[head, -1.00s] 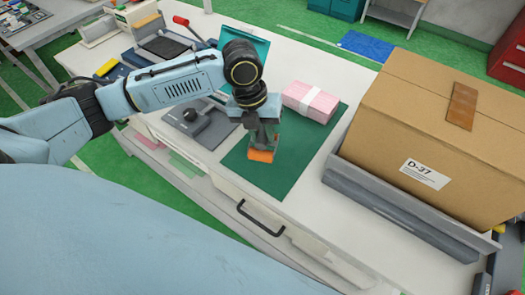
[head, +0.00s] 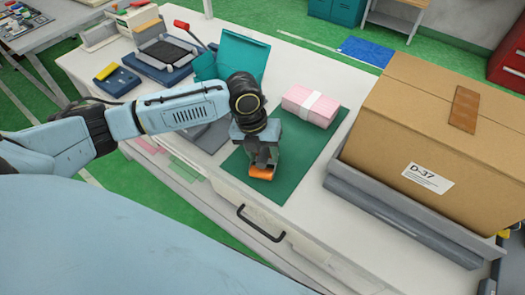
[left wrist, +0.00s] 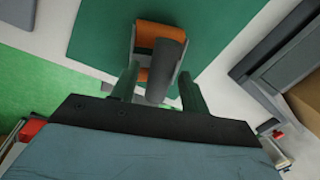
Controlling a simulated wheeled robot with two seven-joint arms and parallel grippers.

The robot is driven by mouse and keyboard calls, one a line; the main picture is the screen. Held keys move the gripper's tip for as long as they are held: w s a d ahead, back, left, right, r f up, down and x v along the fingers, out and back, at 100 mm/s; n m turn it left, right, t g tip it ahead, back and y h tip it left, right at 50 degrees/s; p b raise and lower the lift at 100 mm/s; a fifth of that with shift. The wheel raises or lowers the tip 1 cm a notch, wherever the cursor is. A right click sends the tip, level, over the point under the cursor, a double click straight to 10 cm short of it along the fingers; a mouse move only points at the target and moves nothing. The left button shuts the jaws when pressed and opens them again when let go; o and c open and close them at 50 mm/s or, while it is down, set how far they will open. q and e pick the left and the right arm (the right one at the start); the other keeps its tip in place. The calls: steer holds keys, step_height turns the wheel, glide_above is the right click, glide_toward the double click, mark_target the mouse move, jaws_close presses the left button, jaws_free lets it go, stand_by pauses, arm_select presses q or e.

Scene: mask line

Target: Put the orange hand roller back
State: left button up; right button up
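The orange hand roller (head: 262,172) is at the front part of the green mat (head: 285,192), its orange drum toward the front. Whether it rests fully on the mat is hard to tell. My left gripper (head: 264,150) points down directly over it and hides much of its grey body. In the left wrist view, the roller's grey handle (left wrist: 168,62) stands between the fingertips of my left gripper (left wrist: 158,82). A gap shows on the left side of the handle, and the fingers look open around it. My right gripper is not in view.
A pink banded stack (head: 298,98) lies at the mat's back. A grey plate (head: 208,135) sits left of the mat, partly behind my arm. A teal open-lidded box (head: 240,60) stands behind. A big carton (head: 400,130) in a grey tray (head: 395,215) fills the right.

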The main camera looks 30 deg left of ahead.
arm_select(q)
steer(key=shift+r, duration=0.1)
step_height(320, 180, up, 12)
steer(key=a+p, duration=0.1)
steer(key=a, duration=0.1)
steer(key=shift+s+a+p, duration=0.15)
steer(key=shift+s+p, duration=0.15)
steer(key=shift+p, duration=0.05)
stand_by(0.4)
